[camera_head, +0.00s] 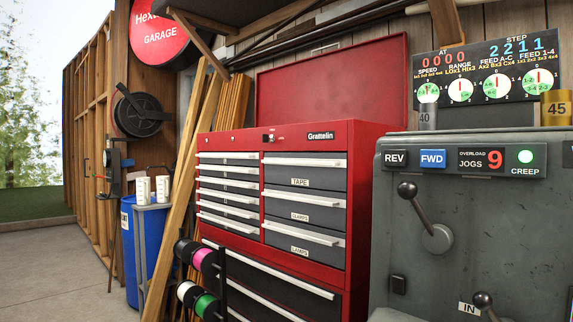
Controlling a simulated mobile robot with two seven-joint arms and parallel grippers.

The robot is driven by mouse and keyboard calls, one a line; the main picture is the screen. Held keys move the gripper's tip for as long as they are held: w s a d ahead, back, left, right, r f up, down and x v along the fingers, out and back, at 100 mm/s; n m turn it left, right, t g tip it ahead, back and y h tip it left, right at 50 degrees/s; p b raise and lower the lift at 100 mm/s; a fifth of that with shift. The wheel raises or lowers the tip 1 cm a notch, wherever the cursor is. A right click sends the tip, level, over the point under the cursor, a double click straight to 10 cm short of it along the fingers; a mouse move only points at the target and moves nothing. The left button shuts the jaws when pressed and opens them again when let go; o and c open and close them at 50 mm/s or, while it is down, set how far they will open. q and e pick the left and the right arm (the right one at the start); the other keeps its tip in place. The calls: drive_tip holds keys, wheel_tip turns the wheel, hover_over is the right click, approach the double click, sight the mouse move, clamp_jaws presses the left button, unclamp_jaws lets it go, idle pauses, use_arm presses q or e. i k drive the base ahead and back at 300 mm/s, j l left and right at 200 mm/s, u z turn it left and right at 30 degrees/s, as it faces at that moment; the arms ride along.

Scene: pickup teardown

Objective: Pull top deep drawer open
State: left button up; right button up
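A red tool chest (340,135) with its lid raised stands in the middle of the view. Its upper right side has deep grey drawers with white handles, labelled TAPE, CLAMPS and LAMPS from top to bottom. The top deep drawer (330,178), labelled TAPE, looks closed, flush with the others. Its handle (305,161) runs along its top edge. Shallower drawers (229,183) fill the left side, and wide dark drawers (270,278) lie below. Neither of my grippers is in view.
A grey-green machine (480,235) with levers stands close at the right, beside the chest. A rack of colourful spools (203,262) stands before the chest's lower left. Wooden planks (172,200) lean there, near a blue barrel (140,240). Open floor (55,270) lies at far left.

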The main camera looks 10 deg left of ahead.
sight(319, 171)
drive_tip(key=i+j+z, duration=0.15)
drive_tip(key=j, duration=0.35)
drive_tip(key=i+j+z, duration=0.1)
drive_tip(key=j, duration=0.4)
drive_tip(key=i+j+z, duration=0.15)
drive_tip(key=j, duration=0.35)
drive_tip(key=k, duration=0.05)
